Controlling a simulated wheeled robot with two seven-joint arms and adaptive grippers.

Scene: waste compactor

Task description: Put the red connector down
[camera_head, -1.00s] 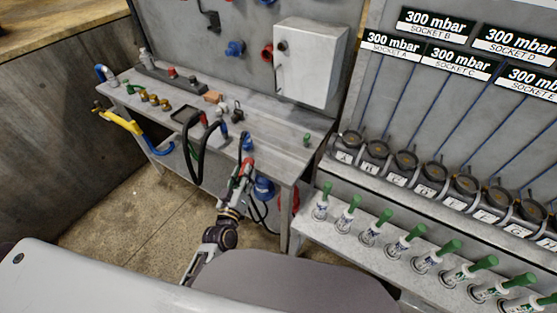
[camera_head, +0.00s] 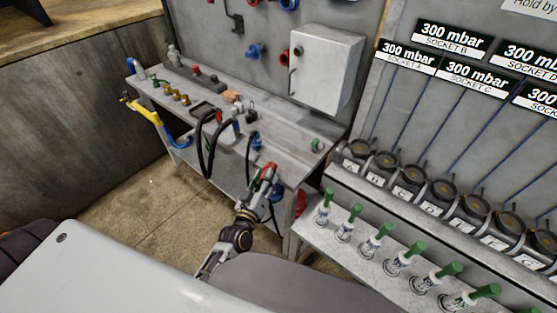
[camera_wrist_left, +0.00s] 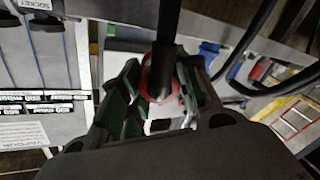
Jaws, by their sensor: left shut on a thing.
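The red connector (camera_head: 268,170) is at the tip of my left gripper (camera_head: 262,177), beside the front edge of the grey workbench (camera_head: 290,165). In the left wrist view the red connector (camera_wrist_left: 157,82) shows as a red ring around a dark hose, between the green-padded fingers of the left gripper (camera_wrist_left: 158,95). The gripper is shut on it. Whether the connector touches the bench cannot be told. My right gripper is not in view.
The bench holds black hoses (camera_head: 208,145), a blue connector (camera_head: 255,140) and several small fittings. A white box (camera_head: 322,68) hangs on the back panel. The bench's front right top is mostly clear.

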